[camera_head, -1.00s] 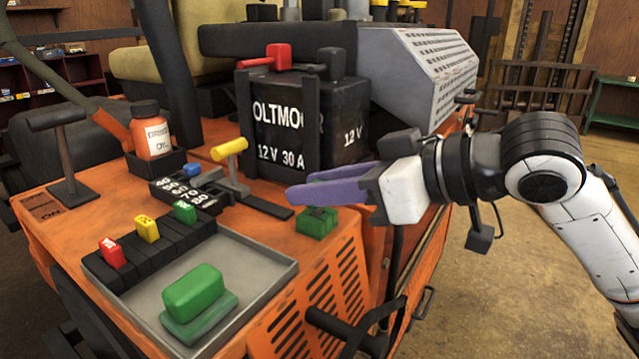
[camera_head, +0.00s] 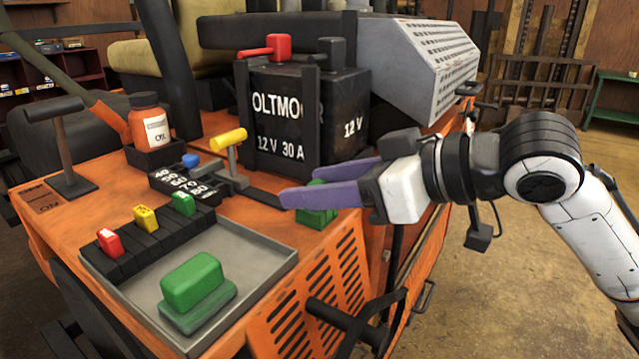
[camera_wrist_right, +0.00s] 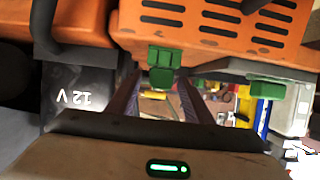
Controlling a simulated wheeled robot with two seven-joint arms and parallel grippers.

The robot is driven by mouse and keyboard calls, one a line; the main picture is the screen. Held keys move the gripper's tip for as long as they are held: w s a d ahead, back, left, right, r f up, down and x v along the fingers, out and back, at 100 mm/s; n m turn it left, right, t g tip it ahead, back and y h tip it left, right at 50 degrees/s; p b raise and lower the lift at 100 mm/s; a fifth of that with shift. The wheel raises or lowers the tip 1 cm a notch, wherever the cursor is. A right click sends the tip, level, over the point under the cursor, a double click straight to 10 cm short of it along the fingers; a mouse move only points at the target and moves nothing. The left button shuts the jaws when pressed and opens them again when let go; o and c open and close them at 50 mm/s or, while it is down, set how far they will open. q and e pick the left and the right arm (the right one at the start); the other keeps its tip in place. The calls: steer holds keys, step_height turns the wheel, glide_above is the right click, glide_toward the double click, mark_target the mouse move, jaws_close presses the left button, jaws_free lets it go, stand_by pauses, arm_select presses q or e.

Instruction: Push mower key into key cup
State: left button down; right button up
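My right gripper (camera_head: 298,187) reaches in from the right over the orange mower deck, its two purple fingers apart. The near finger crosses in front of a small green block-like piece (camera_head: 317,217) at the deck's right edge. In the wrist view this green piece (camera_wrist_right: 163,57) lies just beyond and between the fingertips (camera_wrist_right: 160,85); contact cannot be told. I cannot tell whether it is the mower key, the key cup or both together. My left gripper is out of view.
The battery (camera_head: 285,110) stands behind the fingers. A grey tray (camera_head: 262,240) holds a larger green block (camera_head: 192,282). Red, yellow and green fuse-like tabs stand beside it. A yellow-topped lever (camera_head: 229,140) and an orange oil bottle (camera_head: 150,122) are farther left.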

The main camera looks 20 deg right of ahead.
stand_by(0.3)
steer(key=shift+s+d+r, duration=0.1)
steer(key=shift+s+d, duration=0.1)
arm_select(q)
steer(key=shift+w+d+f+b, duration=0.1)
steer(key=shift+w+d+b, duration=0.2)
steer(key=shift+b, duration=0.55)
arm_select(e)
steer(key=v, duration=0.9)
steer(key=shift+s+d, duration=0.15)
steer(key=shift+s, duration=0.1)
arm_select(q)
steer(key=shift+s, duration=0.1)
arm_select(e)
steer(key=shift+r, duration=0.1)
